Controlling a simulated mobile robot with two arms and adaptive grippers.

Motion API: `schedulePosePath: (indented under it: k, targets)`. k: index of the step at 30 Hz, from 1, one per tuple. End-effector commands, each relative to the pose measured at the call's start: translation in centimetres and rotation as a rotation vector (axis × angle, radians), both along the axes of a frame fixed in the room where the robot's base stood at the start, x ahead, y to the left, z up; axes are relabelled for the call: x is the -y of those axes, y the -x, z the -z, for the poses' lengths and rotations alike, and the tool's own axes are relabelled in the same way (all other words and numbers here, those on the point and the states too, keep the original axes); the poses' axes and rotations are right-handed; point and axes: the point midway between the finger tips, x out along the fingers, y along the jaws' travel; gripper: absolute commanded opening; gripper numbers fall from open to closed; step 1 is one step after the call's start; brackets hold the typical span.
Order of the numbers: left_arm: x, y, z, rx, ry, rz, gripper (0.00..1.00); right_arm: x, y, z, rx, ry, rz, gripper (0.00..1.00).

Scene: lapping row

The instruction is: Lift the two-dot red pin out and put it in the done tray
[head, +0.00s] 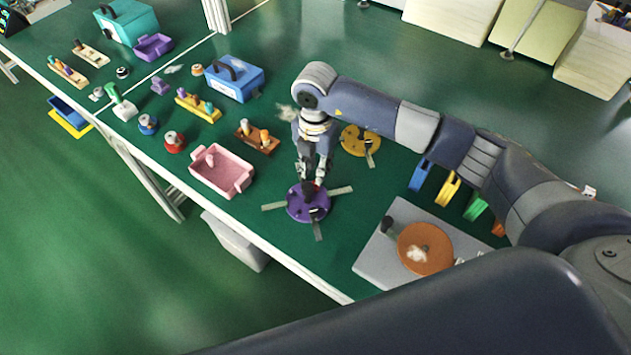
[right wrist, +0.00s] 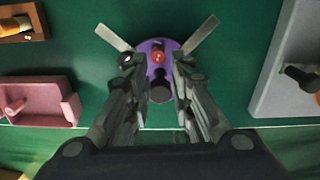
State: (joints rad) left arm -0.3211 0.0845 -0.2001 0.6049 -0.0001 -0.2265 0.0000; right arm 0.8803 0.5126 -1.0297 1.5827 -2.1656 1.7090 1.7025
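A purple round plate (head: 308,207) lies on the green bench with flat grey strips sticking out from it. It also shows in the right wrist view (right wrist: 172,46). A red pin (right wrist: 158,57) stands in the plate; its dots are too small to read. A dark knob (right wrist: 160,90) rises nearer the wrist camera. My right gripper (head: 313,176) points down over the plate. In the right wrist view its open fingers (right wrist: 157,63) stand on either side of the red pin, with gaps. Which tray is the done tray is unmarked; the nearest is a pink tray (head: 239,185) with a pinkish piece inside. My left gripper is out of view.
A yellow round plate (head: 353,139) lies behind my right gripper. A grey slab (head: 376,262) with an orange disc (head: 418,241) is at the right. A wooden block with pins (head: 262,146), a blue box (head: 236,82) and a purple tray (head: 153,48) stand farther left.

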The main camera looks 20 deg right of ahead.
Motion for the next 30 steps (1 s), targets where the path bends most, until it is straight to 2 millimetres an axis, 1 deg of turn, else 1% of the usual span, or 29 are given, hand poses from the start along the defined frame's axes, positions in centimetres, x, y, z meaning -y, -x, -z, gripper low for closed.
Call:
schedulePosePath:
  k: [2, 4, 5, 10, 13, 17, 22, 23, 24, 25, 30]
  targets:
    - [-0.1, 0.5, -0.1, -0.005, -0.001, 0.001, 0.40, 0.0, 0.0, 0.5, -0.001, 0.000, 0.000, 0.21]
    - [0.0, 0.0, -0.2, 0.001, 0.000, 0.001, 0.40, 0.0, 0.0, 1.1, -0.003, -0.002, 0.000, 0.21]
    - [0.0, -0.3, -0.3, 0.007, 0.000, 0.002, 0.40, 0.0, 0.1, 1.5, -0.003, -0.001, 0.000, 0.21]
    - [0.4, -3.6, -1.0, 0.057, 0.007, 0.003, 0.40, 0.0, 0.1, 4.1, -0.004, -0.002, 0.000, 0.21]
    - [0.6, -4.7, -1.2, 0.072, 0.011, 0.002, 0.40, 0.0, 0.0, 5.3, -0.003, -0.002, -0.001, 0.21]
    - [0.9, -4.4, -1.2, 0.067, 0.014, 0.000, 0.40, -0.1, 0.0, 5.9, 0.000, -0.003, -0.001, 0.21]
    - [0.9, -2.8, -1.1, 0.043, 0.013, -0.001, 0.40, 0.0, 0.0, 5.9, 0.000, -0.003, -0.001, 0.21]
    - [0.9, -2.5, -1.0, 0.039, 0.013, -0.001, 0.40, 0.0, 0.0, 5.9, 0.000, -0.003, -0.001, 0.17]
    - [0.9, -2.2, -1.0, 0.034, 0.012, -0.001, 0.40, 0.0, 0.0, 5.9, 0.000, -0.003, -0.001, 0.08]
    - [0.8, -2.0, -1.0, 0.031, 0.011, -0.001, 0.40, 0.0, 0.0, 5.9, 0.000, -0.003, -0.001, 0.01]
    - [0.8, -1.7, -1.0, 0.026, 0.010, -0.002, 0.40, 0.0, 0.0, 5.8, 0.000, -0.003, -0.001, 0.00]
